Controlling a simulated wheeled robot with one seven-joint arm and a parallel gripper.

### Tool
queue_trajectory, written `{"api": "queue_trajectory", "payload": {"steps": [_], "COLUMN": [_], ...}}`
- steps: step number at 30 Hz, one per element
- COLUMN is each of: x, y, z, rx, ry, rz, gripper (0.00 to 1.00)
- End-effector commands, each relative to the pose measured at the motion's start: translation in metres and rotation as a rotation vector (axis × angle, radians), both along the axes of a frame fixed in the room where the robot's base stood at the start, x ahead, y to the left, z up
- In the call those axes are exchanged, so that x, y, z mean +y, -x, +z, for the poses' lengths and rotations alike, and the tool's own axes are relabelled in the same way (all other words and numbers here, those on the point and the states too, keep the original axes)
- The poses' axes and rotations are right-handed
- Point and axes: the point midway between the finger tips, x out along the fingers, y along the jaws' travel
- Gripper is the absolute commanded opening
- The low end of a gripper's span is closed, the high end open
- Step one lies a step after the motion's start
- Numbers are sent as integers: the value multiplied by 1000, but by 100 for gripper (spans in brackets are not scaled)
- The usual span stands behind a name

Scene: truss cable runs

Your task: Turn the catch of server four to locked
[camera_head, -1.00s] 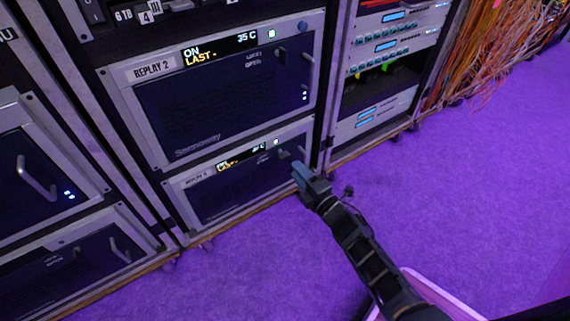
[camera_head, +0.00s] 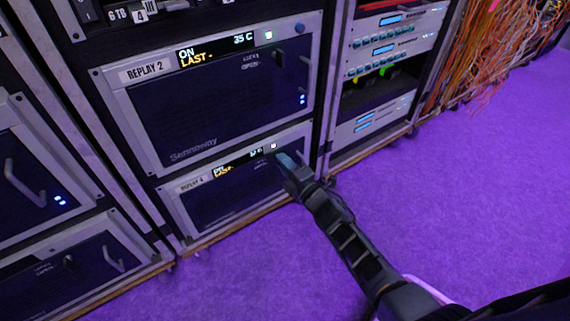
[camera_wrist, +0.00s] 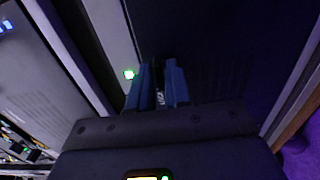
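Server four is the lower unit labelled REPLAY 4 (camera_head: 195,186) in the head view, with a dark front and a small lit display (camera_head: 238,163). My gripper (camera_head: 283,159) is at the upper right of its front, over the place of the catch. The catch and its markings are hidden behind my gripper, so I cannot tell its position. In the wrist view my gripper's two blue fingers (camera_wrist: 159,82) point at the dark front with a narrow gap between them. A small pale mark shows in the gap. I cannot tell whether the fingers hold the catch.
The REPLAY 2 server (camera_head: 220,105) sits directly above, with its own dark catch (camera_head: 278,58). A handle (camera_head: 304,72) stands out beside that catch. Another rack with devices (camera_head: 375,115) and hanging orange cables (camera_head: 480,55) are to the right. Purple floor (camera_head: 480,200) is clear at right.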

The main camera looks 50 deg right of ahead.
Motion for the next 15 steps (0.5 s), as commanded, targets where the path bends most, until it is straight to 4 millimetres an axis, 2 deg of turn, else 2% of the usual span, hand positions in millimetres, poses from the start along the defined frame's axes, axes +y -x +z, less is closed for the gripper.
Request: {"api": "queue_trajectory", "payload": {"steps": [1, 5, 15], "x": [0, 0, 0], "y": [0, 0, 0], "z": [0, 0, 0], "rx": [0, 0, 0], "ry": [0, 0, -3], "rz": [0, 0, 0], "gripper": [12, 0, 0]}}
